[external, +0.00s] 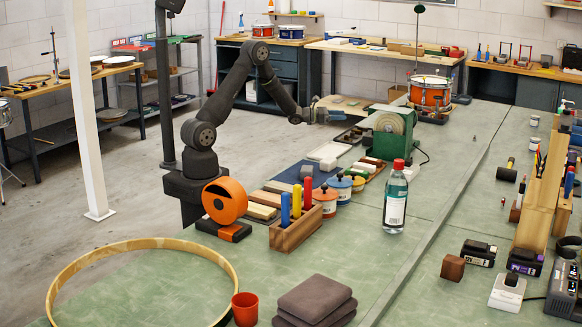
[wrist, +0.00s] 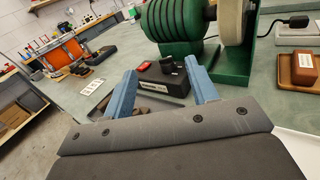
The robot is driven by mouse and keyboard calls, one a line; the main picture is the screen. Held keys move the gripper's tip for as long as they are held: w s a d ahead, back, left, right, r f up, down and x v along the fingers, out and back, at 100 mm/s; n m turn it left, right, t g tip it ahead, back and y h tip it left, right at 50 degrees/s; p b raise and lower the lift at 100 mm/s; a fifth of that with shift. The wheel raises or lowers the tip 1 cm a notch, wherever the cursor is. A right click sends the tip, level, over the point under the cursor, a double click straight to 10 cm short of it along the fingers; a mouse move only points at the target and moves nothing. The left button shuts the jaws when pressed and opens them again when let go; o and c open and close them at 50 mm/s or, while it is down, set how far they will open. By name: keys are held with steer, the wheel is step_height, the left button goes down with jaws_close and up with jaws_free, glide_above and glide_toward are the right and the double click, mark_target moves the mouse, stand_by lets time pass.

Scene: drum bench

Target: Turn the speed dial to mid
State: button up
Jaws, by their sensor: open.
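The speed dial is a black knob (wrist: 167,64) on a dark control box (wrist: 163,77), which also carries a red switch (wrist: 144,65) to the knob's left. In the wrist view the box lies beyond and between my gripper's (wrist: 160,68) two blue fingers, which stand wide apart with nothing held. The knob is nearer the right finger. Its pointer and scale are too small to read. In the external view my gripper (external: 320,109) hovers left of the green machine (external: 386,142); the knob cannot be made out there.
A clear bottle with a red cap (external: 396,198), lidded pots (external: 340,188) and wooden blocks (external: 263,198) stand nearer on the bench. An orange drum (external: 430,92) stands behind.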

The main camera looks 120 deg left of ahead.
step_height(320, 180, up, 18)
steer(key=shift+s+d+f+m, duration=0.25)
steer(key=shift+s+d+m, duration=0.05)
steer(key=shift+d+m, duration=0.1)
steer(key=shift+f, duration=0.1)
stand_by(0.5)
step_height(320, 180, down, 22)
steer(key=n, duration=0.1)
steer(key=shift+w+a+r, duration=0.15)
steer(key=shift+a+r, duration=0.1)
stand_by(0.4)
